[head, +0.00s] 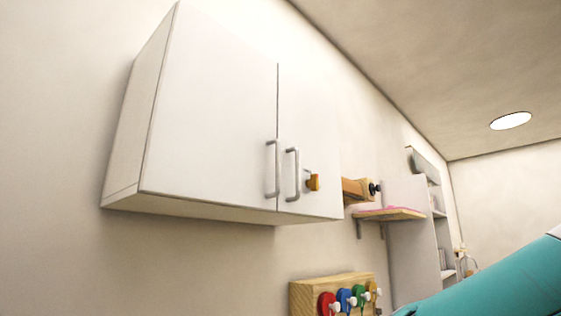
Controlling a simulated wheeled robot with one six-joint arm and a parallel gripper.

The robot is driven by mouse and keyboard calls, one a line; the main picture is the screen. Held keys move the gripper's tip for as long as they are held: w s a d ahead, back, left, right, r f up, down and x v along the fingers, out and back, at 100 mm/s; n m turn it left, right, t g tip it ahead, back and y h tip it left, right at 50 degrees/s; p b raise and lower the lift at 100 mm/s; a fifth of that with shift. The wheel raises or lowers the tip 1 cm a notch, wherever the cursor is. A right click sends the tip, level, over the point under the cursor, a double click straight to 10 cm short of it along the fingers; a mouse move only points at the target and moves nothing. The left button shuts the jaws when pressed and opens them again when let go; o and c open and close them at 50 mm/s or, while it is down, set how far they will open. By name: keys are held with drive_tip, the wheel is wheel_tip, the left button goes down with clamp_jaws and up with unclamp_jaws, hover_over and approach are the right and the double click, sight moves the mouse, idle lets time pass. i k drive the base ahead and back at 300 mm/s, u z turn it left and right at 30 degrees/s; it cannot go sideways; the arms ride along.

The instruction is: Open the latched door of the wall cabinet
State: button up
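The white wall cabinet (125,150) hangs on the wall at the upper left and centre. It has two doors, a wide left door (210,110) and a right door (305,120), and both look shut. Each has a grey bar handle beside the seam, one on the left door (273,168) and one on the right door (292,174). A small orange latch piece (314,182) with a thin grey part sits on the right door, right of its handle. My teal arm enters at the lower right, below and right of the cabinet. My gripper does not show.
A wooden block (330,284) with several coloured round pieces is below the cabinet. A small shelf (390,214) holding a pink item is right of the cabinet, near an orange-brown object (356,189). A tall white shelf unit (408,235) stands farther back. Space before the doors looks clear.

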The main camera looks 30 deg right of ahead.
sight(317, 143)
drive_tip(key=u, duration=1.45)
drive_tip(key=k, duration=0.6)
drive_tip(key=z, duration=2.05)
